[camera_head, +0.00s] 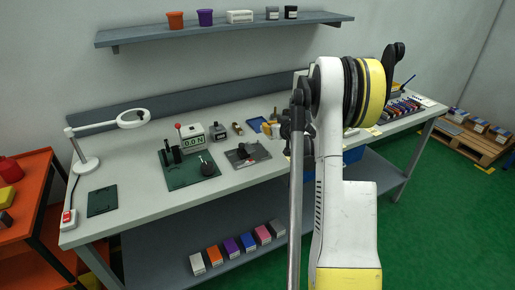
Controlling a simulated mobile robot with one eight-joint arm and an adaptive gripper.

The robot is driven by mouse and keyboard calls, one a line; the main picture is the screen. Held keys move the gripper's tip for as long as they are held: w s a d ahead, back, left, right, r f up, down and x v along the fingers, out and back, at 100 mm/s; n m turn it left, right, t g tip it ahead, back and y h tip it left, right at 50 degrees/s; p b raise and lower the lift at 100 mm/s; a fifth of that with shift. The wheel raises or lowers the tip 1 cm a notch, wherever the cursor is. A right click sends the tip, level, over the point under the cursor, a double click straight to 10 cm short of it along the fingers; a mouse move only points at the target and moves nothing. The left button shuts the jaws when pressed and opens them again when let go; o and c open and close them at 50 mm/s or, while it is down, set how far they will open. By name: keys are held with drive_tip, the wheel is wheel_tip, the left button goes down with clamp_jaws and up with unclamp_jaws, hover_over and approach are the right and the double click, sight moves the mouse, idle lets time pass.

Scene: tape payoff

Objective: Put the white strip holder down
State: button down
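I cannot make out the white strip holder with certainty; my arm covers the middle of the bench. My gripper (272,127) seems to be the small dark end at the left of my arm, over the workbench (225,148). Small tan and blue pieces show at its tip, too small to tell whether they are held or lie behind it. Its fingers are not clear enough to show whether they are open or shut.
A green-based device with a display (193,138), a dark plate with a tool (246,153) and a ring lamp (134,118) stand on the bench. A wall shelf (225,30) holds cups and boxes. Bare bench lies around the dark green mat (102,200).

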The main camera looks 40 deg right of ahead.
drive_tip(key=a+f, duration=0.1)
drive_tip(key=a, duration=0.1)
drive_tip(key=a+f+b, duration=0.1)
drive_tip(key=a, duration=0.1)
drive_tip(key=shift+w+f, duration=0.2)
drive_tip(key=shift+f, duration=0.15)
wheel_tip(320, 180, down, 4)
drive_tip(key=shift+r+b, duration=0.1)
drive_tip(key=shift+b, duration=0.85)
drive_tip(key=c, duration=2.1)
unclamp_jaws()
drive_tip(key=o, duration=0.5)
